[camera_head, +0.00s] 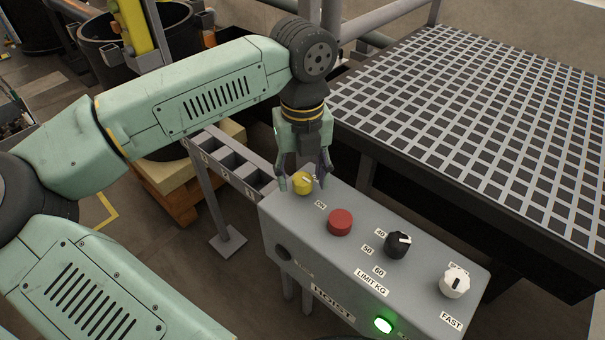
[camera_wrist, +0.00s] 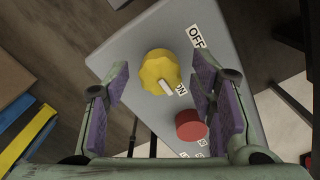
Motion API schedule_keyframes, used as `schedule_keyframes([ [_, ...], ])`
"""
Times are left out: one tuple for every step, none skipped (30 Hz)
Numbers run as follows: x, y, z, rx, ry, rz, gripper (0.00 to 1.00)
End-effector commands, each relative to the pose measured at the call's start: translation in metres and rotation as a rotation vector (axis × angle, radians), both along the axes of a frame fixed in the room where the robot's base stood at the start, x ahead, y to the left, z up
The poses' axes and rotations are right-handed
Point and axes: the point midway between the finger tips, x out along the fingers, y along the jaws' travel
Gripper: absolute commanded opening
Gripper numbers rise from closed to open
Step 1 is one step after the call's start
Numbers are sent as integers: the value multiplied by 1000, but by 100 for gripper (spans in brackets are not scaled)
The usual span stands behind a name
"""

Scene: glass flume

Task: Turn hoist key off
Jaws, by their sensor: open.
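The hoist key is a yellow ribbed knob (camera_head: 302,183) at the left end of the grey control box (camera_head: 300,225). In the wrist view the yellow knob (camera_wrist: 157,66) has a white pointer (camera_wrist: 166,87) turned toward the ON label (camera_wrist: 181,89). The OFF label (camera_wrist: 196,37) is up and right of the knob. My gripper (camera_head: 304,176) is open over the knob, pointing down. In the wrist view its purple finger pads (camera_wrist: 158,78) stand left and right of the knob, with visible gaps. I cannot tell how far down the fingertips reach beside it.
Right of the yellow knob are a red button (camera_head: 340,222), a black limit knob (camera_head: 398,245) and a white speed knob (camera_head: 454,282). A green lamp (camera_head: 383,325) glows on the front face, marked HOIST. A dark grid-topped table (camera_head: 480,130) stands behind the box.

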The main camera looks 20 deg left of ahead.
Motion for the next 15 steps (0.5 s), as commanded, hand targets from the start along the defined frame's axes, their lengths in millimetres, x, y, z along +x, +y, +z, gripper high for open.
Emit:
schedule_keyframes([
  [0, 0, 0, 0, 0, 0, 50],
  [0, 0, 0, 0, 0, 0, 48],
  [0, 0, 0, 0, 0, 0, 45],
  [0, 0, 0, -1, -1, 0, 43],
  [0, 0, 0, -1, -1, 0, 41],
  [0, 0, 0, -1, -1, 0, 38],
  [0, 0, 0, -1, -1, 0, 36],
  [0, 0, 0, -1, -1, 0, 34],
  [0, 0, 0, -1, -1, 0, 32],
  [0, 0, 0, -1, -1, 0, 30],
  [0, 0, 0, -1, -1, 0, 28],
  [0, 0, 0, -1, -1, 0, 25],
  [0, 0, 0, -1, -1, 0, 23],
  [0, 0, 0, -1, -1, 0, 21],
  [0, 0, 0, -1, -1, 0, 18],
])
